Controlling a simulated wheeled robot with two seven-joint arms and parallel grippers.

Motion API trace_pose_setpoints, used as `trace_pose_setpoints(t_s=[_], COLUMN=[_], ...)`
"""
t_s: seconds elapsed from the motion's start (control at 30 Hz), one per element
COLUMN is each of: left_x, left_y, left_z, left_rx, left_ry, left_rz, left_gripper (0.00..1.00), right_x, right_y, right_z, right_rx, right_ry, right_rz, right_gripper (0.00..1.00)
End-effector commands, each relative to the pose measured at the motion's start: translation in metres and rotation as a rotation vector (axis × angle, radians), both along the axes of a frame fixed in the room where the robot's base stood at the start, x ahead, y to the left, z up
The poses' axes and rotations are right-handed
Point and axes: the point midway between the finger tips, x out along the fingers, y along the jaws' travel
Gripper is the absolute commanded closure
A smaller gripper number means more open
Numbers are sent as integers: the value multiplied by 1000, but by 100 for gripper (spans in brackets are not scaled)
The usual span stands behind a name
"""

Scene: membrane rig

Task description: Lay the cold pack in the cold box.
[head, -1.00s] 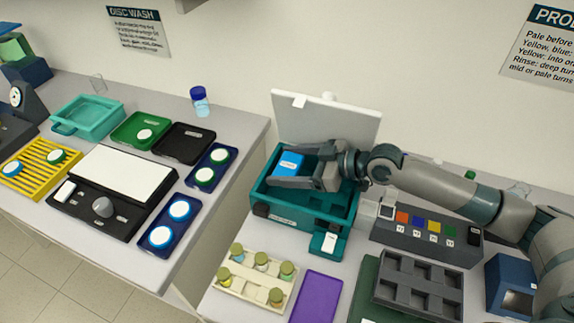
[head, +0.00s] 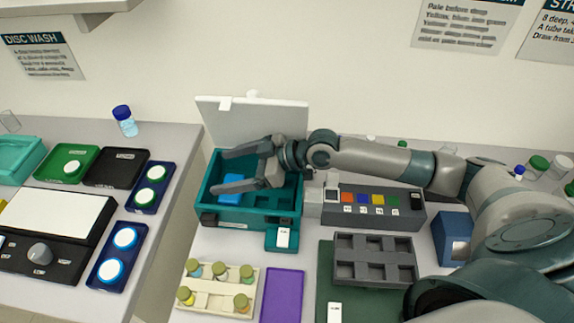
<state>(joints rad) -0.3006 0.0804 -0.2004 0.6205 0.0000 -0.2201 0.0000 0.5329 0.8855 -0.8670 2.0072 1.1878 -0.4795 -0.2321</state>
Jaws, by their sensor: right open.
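The cold box (head: 209,222) is a teal open box with its white lid (head: 252,122) raised at the back. The blue cold pack (head: 232,187) lies inside the box, in its left part, partly hidden by my right gripper. My right gripper (head: 222,171) reaches in from the right over the box. Its two fingers are spread apart, one behind and one in front of the pack, and it appears not to be gripping it. My left gripper does not show.
A rack of capped vials (head: 218,287), a purple mat (head: 283,296) and a dark grey compartment tray (head: 374,261) stand in front. A block with coloured squares (head: 375,206) is right of the box. A gap separates the left bench.

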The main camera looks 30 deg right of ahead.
Motion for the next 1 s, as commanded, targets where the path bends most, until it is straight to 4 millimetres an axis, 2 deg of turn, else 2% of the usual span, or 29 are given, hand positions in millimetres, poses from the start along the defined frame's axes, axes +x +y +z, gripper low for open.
trace_pose_setpoints(t_s=[0.03,0.27,0.77,0.9,1.0], left_x=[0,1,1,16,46], left_y=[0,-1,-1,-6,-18], left_z=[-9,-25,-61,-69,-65], left_rx=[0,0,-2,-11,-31], left_ry=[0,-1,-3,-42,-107], left_rz=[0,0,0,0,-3], left_gripper=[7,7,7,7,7], right_x=[-3,-20,-60,-71,-74], right_y=[-8,-35,-96,-111,-116], right_z=[-2,15,15,16,17], right_rx=[-4,-4,-4,-4,-2], right_ry=[-4,-9,-9,-9,-10], right_rz=[-2,-2,-3,-3,-2], right_gripper=[17,17,17,17,17])
